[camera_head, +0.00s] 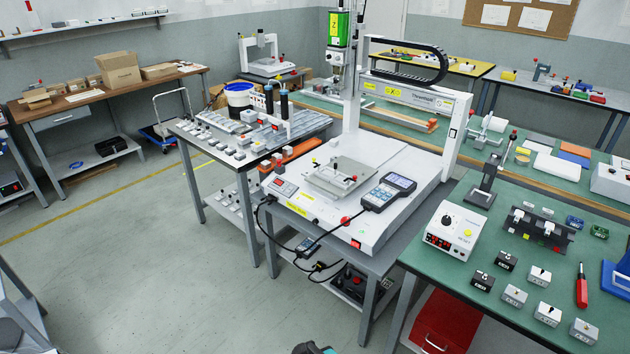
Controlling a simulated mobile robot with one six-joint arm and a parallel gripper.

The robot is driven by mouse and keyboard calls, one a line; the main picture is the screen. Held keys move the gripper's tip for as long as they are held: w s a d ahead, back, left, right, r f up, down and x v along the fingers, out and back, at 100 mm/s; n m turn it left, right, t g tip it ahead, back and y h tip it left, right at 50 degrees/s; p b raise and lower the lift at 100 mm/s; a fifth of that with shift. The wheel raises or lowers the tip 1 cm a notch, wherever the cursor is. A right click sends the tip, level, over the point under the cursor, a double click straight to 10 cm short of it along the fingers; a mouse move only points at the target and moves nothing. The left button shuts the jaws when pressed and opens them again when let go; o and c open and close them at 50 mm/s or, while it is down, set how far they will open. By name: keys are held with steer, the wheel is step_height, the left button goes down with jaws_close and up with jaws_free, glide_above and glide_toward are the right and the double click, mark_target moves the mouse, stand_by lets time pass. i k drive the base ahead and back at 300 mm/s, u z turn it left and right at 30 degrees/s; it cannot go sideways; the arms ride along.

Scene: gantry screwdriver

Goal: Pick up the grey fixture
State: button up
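The grey fixture (341,182) is a flat light-grey plate with small knobs on top. It rests on the white base (395,162) of the gantry screwdriver, near the middle of the picture. A handheld controller (389,191) with a screen lies just to its right on the same base. My gripper is not in view, so its opening and anything in it are hidden. A small dark part with teal shows at the bottom edge; I cannot tell what it is.
The gantry's white upright (459,137) and crossbeam (407,94) stand behind the fixture. A red button (345,221) and cables (300,235) are at the front. A side table (184,128) with small parts stands left, a green bench (540,270) right. Floor at front left is clear.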

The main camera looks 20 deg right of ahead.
mark_target(329, 175)
steer(key=u, duration=0.7)
steer(key=i, duration=3.15)
steer(key=z, duration=0.55)
